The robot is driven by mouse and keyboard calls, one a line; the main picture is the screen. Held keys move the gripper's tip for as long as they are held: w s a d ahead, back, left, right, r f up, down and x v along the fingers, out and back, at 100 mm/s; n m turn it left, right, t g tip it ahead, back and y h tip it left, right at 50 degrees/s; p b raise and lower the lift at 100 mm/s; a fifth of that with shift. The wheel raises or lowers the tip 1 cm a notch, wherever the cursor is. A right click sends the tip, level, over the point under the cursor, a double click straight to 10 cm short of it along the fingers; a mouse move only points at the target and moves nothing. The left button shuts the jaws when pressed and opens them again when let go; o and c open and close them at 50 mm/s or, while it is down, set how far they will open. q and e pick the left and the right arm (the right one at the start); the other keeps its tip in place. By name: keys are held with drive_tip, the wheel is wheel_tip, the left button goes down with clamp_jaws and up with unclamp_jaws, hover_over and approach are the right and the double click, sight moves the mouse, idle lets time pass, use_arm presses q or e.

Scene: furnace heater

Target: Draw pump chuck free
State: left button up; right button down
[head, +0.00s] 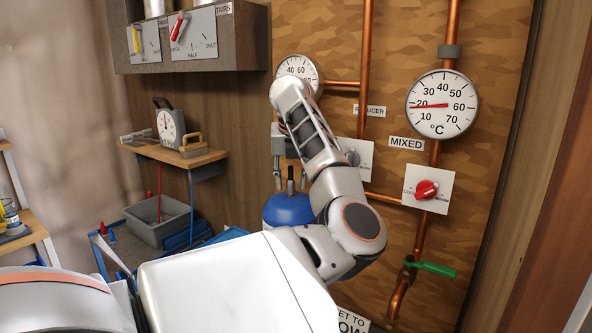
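My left arm reaches in from the lower left and bends up in front of the wall board. Its hand end lies around the small gauge and the blue vessel. The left gripper is mostly hidden behind my own forearm, and I cannot make out its fingers clearly. A rounded blue vessel (287,209) stands below and behind the forearm, partly covered by my arm. Dark narrow upright parts (291,180) show just above its top. I cannot tell whether one of them is the pump chuck or a fingertip. My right gripper is not in view.
A large dial (442,104), a red knob (427,189) and a green valve handle (431,269) are on the right. A control box (252,38) hangs upper left.

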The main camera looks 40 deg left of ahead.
use_arm(q)
drive_tip(key=shift+w+a+f, duration=0.1)
drive_tip(key=shift+a+f, duration=0.05)
drive_tip(key=shift+f, duration=0.2)
clamp_jaws()
drive_tip(key=c, duration=0.6)
unclamp_jaws()
clamp_jaws()
drive_tip(key=shift+r, duration=0.25)
drive_tip(key=shift+r, duration=1.2)
drive_tip(key=shift+r, duration=0.1)
drive_tip(key=shift+r, duration=1.9)
